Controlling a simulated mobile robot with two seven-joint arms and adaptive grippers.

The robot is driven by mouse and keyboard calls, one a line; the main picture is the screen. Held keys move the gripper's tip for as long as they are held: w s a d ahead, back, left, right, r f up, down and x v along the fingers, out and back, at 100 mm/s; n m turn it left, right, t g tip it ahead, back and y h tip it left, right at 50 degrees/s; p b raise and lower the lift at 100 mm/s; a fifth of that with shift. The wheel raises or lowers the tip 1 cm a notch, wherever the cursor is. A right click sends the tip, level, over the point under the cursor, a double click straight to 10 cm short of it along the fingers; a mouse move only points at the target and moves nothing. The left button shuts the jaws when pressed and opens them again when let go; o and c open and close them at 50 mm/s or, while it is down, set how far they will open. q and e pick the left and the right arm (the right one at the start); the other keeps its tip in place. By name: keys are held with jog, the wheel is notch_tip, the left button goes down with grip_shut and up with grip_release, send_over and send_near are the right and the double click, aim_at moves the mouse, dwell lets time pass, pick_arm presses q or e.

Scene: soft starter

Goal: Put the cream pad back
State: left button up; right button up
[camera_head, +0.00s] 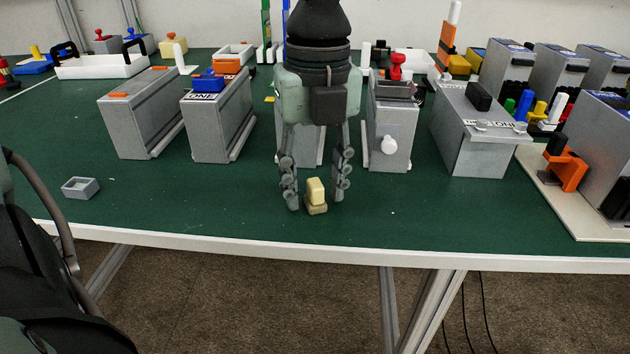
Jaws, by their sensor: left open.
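The cream pad (316,190) is a small pale-yellow block near the front edge of the green table. It is upright, with a wider tan part (317,209) at its foot. My left gripper (315,201) comes down from above and is open. One finger is on each side of the pad, with a visible gap on both sides. I cannot tell whether the fingers are level with it in depth. My right gripper is not in view.
A small grey open box (81,187) sits at the table's left. Grey housings (140,125) stand in a row behind the pad, with another housing (392,130) bearing a white knob at the right. The green surface (210,195) between box and pad is clear.

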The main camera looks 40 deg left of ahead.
aim_at(316, 181)
pick_arm(q)
jog(key=shift+r, duration=0.1)
jog(key=shift+w+r, duration=0.1)
jog(key=shift+r, duration=0.65)
notch_tip(316, 181, up, 11)
jog(key=shift+f+p, duration=0.2)
jog(key=shift+p, duration=0.15)
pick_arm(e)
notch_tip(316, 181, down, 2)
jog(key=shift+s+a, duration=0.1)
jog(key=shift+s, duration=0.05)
